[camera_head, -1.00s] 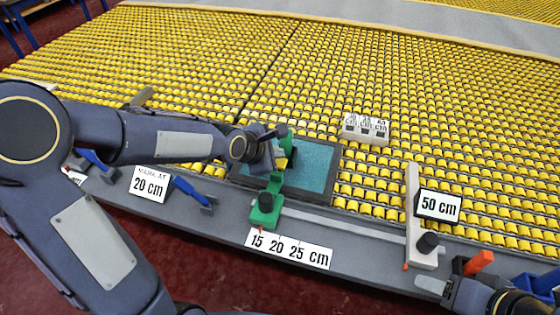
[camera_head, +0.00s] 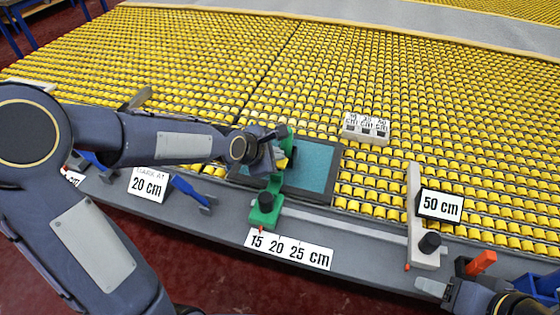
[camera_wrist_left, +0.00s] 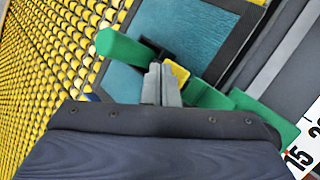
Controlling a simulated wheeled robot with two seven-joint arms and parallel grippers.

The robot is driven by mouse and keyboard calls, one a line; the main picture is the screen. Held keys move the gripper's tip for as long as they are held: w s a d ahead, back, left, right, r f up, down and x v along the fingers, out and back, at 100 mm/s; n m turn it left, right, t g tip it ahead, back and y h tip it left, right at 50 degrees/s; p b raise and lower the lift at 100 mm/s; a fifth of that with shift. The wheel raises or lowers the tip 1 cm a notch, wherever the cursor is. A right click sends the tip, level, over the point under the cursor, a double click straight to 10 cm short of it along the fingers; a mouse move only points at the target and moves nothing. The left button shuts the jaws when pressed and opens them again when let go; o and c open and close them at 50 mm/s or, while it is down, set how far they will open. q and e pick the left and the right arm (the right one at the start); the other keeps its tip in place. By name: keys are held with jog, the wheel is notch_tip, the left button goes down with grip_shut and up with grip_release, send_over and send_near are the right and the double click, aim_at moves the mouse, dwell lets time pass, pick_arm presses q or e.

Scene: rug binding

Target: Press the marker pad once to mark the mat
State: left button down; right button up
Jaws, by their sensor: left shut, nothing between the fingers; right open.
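The teal mat (camera_head: 312,168) with a dark border lies on the roller table, and it also shows in the wrist view (camera_wrist_left: 195,30). A green marking fixture (camera_head: 265,208) with a black knob stands at its front left edge. Its green arm reaches over the mat, and a green bar (camera_wrist_left: 122,46) and a yellow pad (camera_wrist_left: 178,74) show in the wrist view. My left gripper (camera_head: 281,160) is shut and empty, its fingertips (camera_wrist_left: 160,76) right beside the yellow pad; I cannot tell whether they touch. My right gripper (camera_head: 434,287) is open at the lower right, partly cut off.
A white stop (camera_head: 414,205) with a black knob and a 50 cm sign (camera_head: 440,206) stand to the right. A "15 20 25 cm" label (camera_head: 290,249) is on the front rail. A "mark at 20 cm" sign (camera_head: 149,184) stands left.

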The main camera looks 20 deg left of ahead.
pick_arm(q)
jog(key=shift+f+b, duration=0.75)
jog(key=shift+f, duration=0.05)
dwell(0.5)
jog(key=shift+r, duration=0.1)
jog(key=shift+r+p, duration=0.85)
jog(key=shift+r, duration=0.25)
notch_tip(320, 180, up, 5)
jog(key=p, duration=0.4)
jog(key=shift+r, duration=0.1)
dwell(0.4)
